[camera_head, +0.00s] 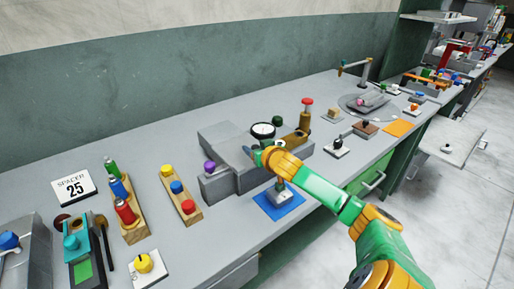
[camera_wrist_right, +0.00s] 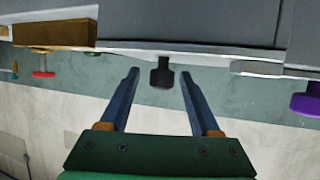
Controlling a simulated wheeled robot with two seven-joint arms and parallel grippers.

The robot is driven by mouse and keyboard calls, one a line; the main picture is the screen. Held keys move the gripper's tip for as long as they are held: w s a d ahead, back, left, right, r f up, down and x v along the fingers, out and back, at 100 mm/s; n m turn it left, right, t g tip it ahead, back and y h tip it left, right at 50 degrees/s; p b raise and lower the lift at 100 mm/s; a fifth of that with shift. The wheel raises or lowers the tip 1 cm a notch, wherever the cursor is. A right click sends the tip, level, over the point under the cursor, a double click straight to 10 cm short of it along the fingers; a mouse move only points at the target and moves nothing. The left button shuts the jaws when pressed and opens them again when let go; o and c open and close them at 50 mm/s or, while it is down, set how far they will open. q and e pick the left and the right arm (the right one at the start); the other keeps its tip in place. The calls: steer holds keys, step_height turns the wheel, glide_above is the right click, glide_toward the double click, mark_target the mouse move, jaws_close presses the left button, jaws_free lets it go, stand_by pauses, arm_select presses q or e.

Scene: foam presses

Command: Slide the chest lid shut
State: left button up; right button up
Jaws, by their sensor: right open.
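The chest appears to be the grey box (camera_head: 222,138) at the middle of the bench; its lid looks like the flat grey panel (camera_wrist_right: 185,20) in the right wrist view. A black knob (camera_wrist_right: 161,76) stands out from the panel's edge. My right gripper (camera_wrist_right: 158,78) is open, with one blue finger on each side of the knob and visible gaps between. In the head view my right gripper (camera_head: 250,152) is over the grey box, and its wrist hides part of it. I cannot tell how far the lid is open. My left gripper is not in view.
A purple knob (camera_head: 210,167) sits on a grey block at the near left of the chest. A round gauge (camera_head: 263,130) and a red-topped brown post (camera_head: 306,108) stand behind my wrist. A blue mat (camera_head: 268,207) lies in front. Bare bench (camera_head: 235,227) shows at the front.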

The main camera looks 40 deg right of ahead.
steer(key=v, duration=0.7)
stand_by(0.4)
